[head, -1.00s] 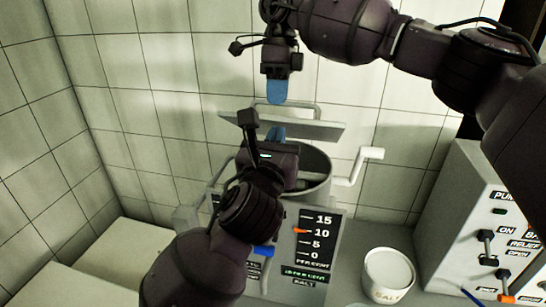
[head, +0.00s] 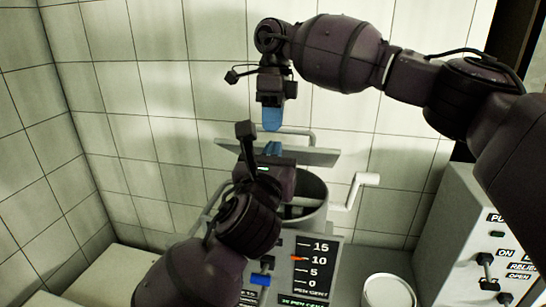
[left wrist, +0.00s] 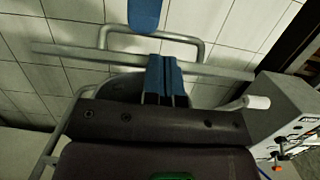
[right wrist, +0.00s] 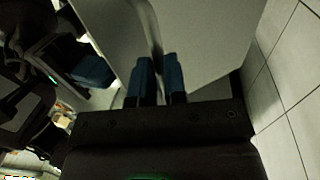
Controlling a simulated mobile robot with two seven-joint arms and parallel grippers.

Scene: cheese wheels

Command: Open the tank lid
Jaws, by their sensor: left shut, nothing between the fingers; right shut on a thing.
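The tank (head: 318,208) is a grey round vessel with a crank on its right side. Its flat grey lid (head: 315,156) stands raised and tilted above and behind the opening, so part of the inside shows. The lid has a bar handle (head: 308,133) on its far side, also seen in the left wrist view (left wrist: 200,46). My right gripper (head: 272,119) reaches from above and is shut on the handle; its fingers (right wrist: 158,80) show beside the lid (right wrist: 205,40). My left gripper (head: 273,148) is shut and empty in front of the lid; I cannot tell whether it touches.
A panel with a percent scale (head: 317,265) fronts the tank. The crank (head: 360,188) sticks out to the right. A white tub (head: 388,290) stands at lower right, and a grey control box (head: 470,240) with switches stands beyond it. Tiled walls close off the back and left.

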